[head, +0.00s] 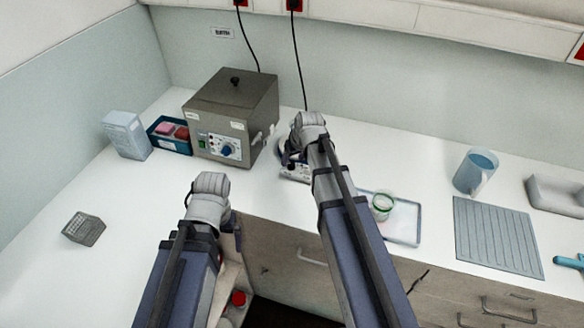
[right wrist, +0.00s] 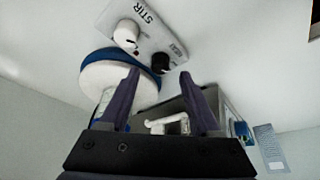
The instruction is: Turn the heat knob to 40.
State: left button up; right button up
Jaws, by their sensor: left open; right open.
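A stirrer hotplate stands under my right gripper (head: 288,150), mostly hidden by it in the head view. Its front panel (head: 297,174) shows there. In the right wrist view the panel carries a white knob (right wrist: 127,33) beside the word STIR and a black knob (right wrist: 160,63) beside small print I cannot read. The hotplate's round white top (right wrist: 112,82) has a blue rim. My right gripper is open and empty in that view (right wrist: 160,76), its fingertips near the black knob, contact unclear. No setting is readable. My left gripper (head: 234,238) is open, low near the counter's front edge.
A steel water bath (head: 235,105) with a blue knob (head: 228,151) stands left of the hotplate. Right are a tray (head: 404,231) with a green-rimmed jar (head: 382,206), a blue jug (head: 475,172) and a ribbed mat (head: 497,238). A wire basket (head: 83,229) sits left.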

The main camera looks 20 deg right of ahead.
aim_at(291, 164)
jog(key=shift+b+x, duration=0.9)
jog(key=shift+x, duration=0.65)
pick_arm(q)
notch_tip(291, 164, down, 3)
jog(key=shift+r, duration=0.15)
pick_arm(e)
grip_shut()
